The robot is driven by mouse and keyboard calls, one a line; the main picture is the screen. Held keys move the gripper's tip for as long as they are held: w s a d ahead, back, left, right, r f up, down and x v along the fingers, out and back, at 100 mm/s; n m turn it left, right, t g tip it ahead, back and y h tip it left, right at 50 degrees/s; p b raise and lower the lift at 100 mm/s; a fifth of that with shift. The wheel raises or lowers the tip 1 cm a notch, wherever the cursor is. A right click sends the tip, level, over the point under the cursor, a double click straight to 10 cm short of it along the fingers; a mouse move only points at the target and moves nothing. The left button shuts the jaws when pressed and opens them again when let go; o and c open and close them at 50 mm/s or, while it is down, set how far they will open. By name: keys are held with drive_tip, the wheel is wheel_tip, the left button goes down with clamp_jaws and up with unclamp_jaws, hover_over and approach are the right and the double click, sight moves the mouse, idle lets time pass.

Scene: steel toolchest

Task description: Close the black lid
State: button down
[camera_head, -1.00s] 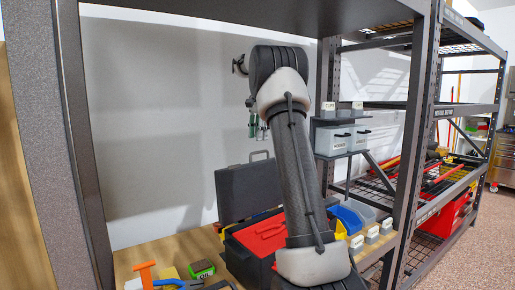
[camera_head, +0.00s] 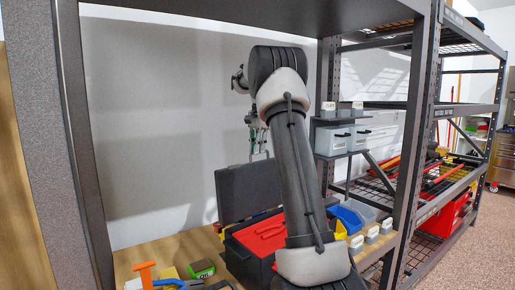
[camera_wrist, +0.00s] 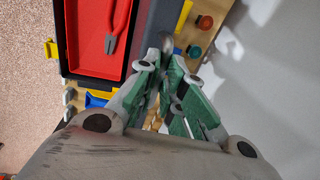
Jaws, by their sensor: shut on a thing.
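The black lid (camera_head: 240,192) stands open and roughly upright at the back of a black toolbox (camera_head: 244,266) on the wooden bench. A red tray (camera_head: 258,236) shows inside the box. In the wrist view the lid (camera_wrist: 150,32) is seen edge-on beside the red tray (camera_wrist: 88,40). My gripper (camera_head: 260,154) is at the lid's top edge, at its carrying handle. In the wrist view its grey and green fingers (camera_wrist: 166,52) come together at the lid's outer edge, shut on the handle. The handle is mostly hidden between the fingers.
My arm hides the toolbox's right part in the head view. Blue and yellow bins (camera_head: 349,219) stand to the right. An orange-handled tool (camera_head: 146,272) and a green box (camera_head: 202,268) lie to the left. A shelf post (camera_head: 410,130) stands at right. The wall is close behind.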

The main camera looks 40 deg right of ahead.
drive_tip(key=shift+s+r, duration=0.1)
drive_tip(key=shift+s, duration=0.45)
drive_tip(key=s+f+t, duration=0.2)
drive_tip(key=s+f, duration=0.3)
drive_tip(key=s, duration=0.7)
drive_tip(key=s+f+t, duration=0.2)
drive_tip(key=s+f, duration=0.3)
drive_tip(key=s, duration=0.7)
drive_tip(key=shift+s+d+t, duration=0.2)
drive_tip(key=shift+d+t, duration=0.2)
drive_tip(key=c, duration=2.1)
unclamp_jaws()
drive_tip(key=shift+s+f, duration=0.2)
drive_tip(key=shift+f, duration=0.2)
drive_tip(key=o, duration=0.6)
drive_tip(key=shift+w, duration=0.15)
